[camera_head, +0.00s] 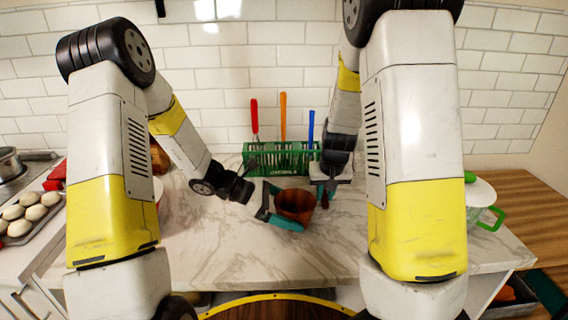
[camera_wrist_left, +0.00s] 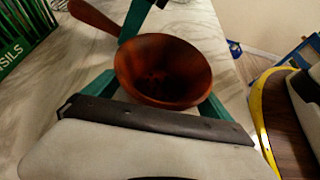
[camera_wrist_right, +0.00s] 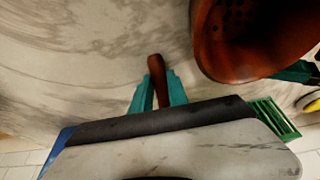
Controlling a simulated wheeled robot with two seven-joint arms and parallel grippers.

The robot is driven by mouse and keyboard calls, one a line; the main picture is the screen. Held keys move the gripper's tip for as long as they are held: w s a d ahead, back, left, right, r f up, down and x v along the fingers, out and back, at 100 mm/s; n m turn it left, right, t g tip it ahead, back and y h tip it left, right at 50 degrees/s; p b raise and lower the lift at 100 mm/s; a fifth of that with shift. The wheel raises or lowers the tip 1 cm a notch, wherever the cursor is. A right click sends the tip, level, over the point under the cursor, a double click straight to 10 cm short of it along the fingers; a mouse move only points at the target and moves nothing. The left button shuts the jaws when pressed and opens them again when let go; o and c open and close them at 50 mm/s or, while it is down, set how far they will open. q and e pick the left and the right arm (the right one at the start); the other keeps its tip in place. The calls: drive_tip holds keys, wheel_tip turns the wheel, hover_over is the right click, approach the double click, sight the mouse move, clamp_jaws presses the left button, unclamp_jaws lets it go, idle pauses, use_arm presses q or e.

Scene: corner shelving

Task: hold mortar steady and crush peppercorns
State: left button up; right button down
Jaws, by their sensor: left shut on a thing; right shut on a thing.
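The mortar (camera_head: 296,206) is a reddish-brown wooden bowl standing on the marble counter. My left gripper (camera_head: 284,207) is shut on it, with teal fingers on either side, and the mortar (camera_wrist_left: 165,72) fills the middle of the left wrist view. Small dark peppercorns (camera_wrist_right: 236,18) show inside the mortar in the right wrist view. My right gripper (camera_wrist_right: 157,92) is shut on a brown wooden pestle (camera_wrist_right: 156,70). The pestle (camera_wrist_left: 95,15) is beside the mortar, outside its opening. Its lower end is hard to make out in the head view.
A green utensil rack (camera_head: 265,161) with red, orange and blue handles stands behind, near the tiled wall. A tray of pale round items (camera_head: 32,213) is at the left. A lidded pot with green handles (camera_head: 481,197) is at the right. The counter in front is clear.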

idle(0.5)
drive_tip(key=shift+s+d, duration=0.15)
drive_tip(key=shift+s, duration=0.1)
drive_tip(key=s+m+g, duration=0.1)
drive_tip(key=s+m, duration=0.1)
drive_tip(key=s+r+m+g, duration=0.1)
drive_tip(key=s+m, duration=0.1)
drive_tip(key=s+d+m+g, duration=0.1)
drive_tip(key=s, duration=0.1)
drive_tip(key=shift+r+m, duration=0.15)
drive_tip(key=shift+m, duration=0.25)
drive_tip(key=a+r+m+t+y, duration=0.1)
drive_tip(key=a+r+m+y, duration=0.4)
drive_tip(key=r+m+y, duration=0.3)
drive_tip(key=a+r+m+t+y, duration=0.1)
drive_tip(key=a+r+m+y, duration=0.4)
drive_tip(key=r+y, duration=0.4)
wheel_tip(320, 180, down, 8)
drive_tip(key=shift+s+r, duration=0.15)
drive_tip(key=shift+s, duration=0.3)
